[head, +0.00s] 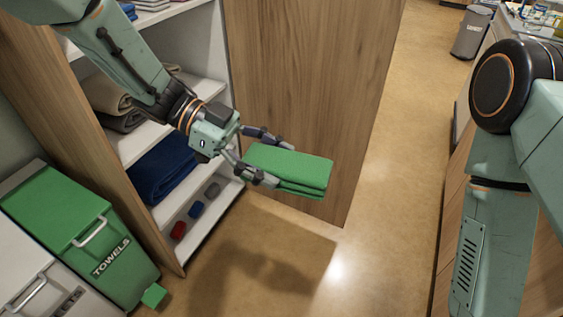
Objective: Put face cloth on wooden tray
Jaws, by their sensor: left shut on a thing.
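A folded green face cloth (295,168) is held in the air in front of the open cabinet door. My left gripper (268,158) is shut on the left end of the cloth, with a finger on each side of it. The cloth lies roughly flat in the grip, its right end free. My right arm stands at the right edge of the view, but its gripper is out of the picture. No wooden tray can be made out in this view.
An open cabinet with white shelves (205,92) holds folded beige cloths (105,95) and a navy cloth (160,168). Its wooden door (300,70) stands open behind the cloth. A green TOWELS bin (55,205) is at left. A grey bin (472,32) stands far right. Floor between is clear.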

